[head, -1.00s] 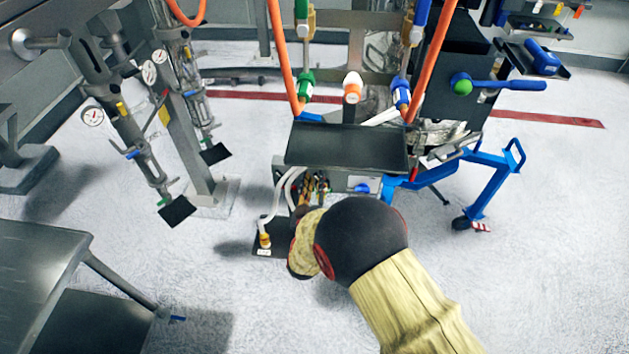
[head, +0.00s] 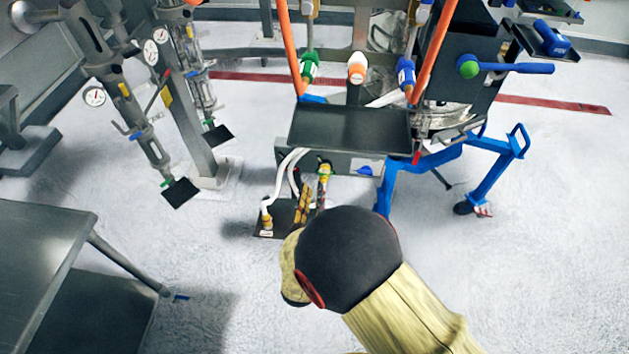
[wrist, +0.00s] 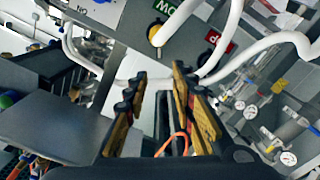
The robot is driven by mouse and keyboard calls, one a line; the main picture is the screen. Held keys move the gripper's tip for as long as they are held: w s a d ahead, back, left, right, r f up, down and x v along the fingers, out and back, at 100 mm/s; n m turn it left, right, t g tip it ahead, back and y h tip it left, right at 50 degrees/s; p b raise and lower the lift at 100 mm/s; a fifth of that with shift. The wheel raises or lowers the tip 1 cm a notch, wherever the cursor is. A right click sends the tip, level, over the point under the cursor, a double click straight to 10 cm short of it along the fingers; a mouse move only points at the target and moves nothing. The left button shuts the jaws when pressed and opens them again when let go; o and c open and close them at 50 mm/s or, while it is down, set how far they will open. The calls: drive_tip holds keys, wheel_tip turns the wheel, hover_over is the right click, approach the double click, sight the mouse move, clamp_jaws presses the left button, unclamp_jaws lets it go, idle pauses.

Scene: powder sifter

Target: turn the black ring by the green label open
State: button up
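In the wrist view the green label (wrist: 183,13) sits on the grey panel, upper middle. In the head view my dark wrist hides much of the gripper, and the tan fingers (head: 303,206) show in front of the machine's lower front.
A red label (wrist: 216,50) and a second fitting are right of the green one. White hoses (wrist: 233,28) cross near the fingers. A dark tray (head: 350,128) juts out above the panel. A blue stand (head: 425,165) is at right; a grey table (head: 45,235) stands at left.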

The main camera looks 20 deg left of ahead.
drive_tip(key=shift+s+d, duration=0.1)
drive_tip(key=shift+s, duration=0.25)
idle(0.3)
